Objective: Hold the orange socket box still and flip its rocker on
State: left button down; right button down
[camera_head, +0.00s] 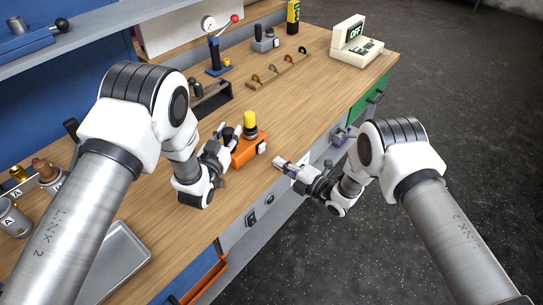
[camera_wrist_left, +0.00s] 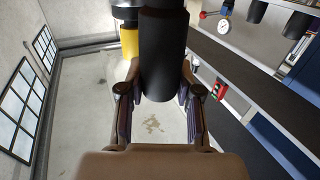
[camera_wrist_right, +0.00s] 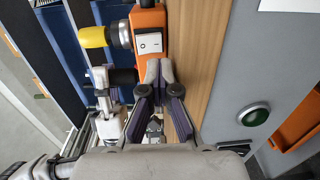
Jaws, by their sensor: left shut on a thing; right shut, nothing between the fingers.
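The orange socket box (camera_head: 246,151) stands on the wooden bench, with a yellow plug (camera_head: 250,121) upright on its top. Its white rocker (camera_wrist_right: 149,42) faces my right wrist camera; I cannot tell its on or off position. My left gripper (camera_head: 229,139) is at the box's left end, shut on a black cylinder (camera_wrist_left: 164,55) that fills the left wrist view. My right gripper (camera_head: 281,162) is shut and empty off the box's right side. Its fingertips (camera_wrist_right: 160,72) show just below the rocker, apparently apart from it.
The wooden bench (camera_head: 310,95) has clear room to the right of the box. A rail with several hooks (camera_head: 280,70) lies behind. A metal tray (camera_head: 115,260) is at front left. A green button (camera_wrist_right: 254,115) is on the bench front.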

pick_arm(q)
jog(key=shift+d, duration=0.2)
pick_arm(e)
jog(key=v, duration=0.3)
jog(key=shift+d+r, duration=0.3)
pick_arm(q)
jog(key=c, duration=0.7)
grip_release()
jog(key=shift+s+a, duration=0.1)
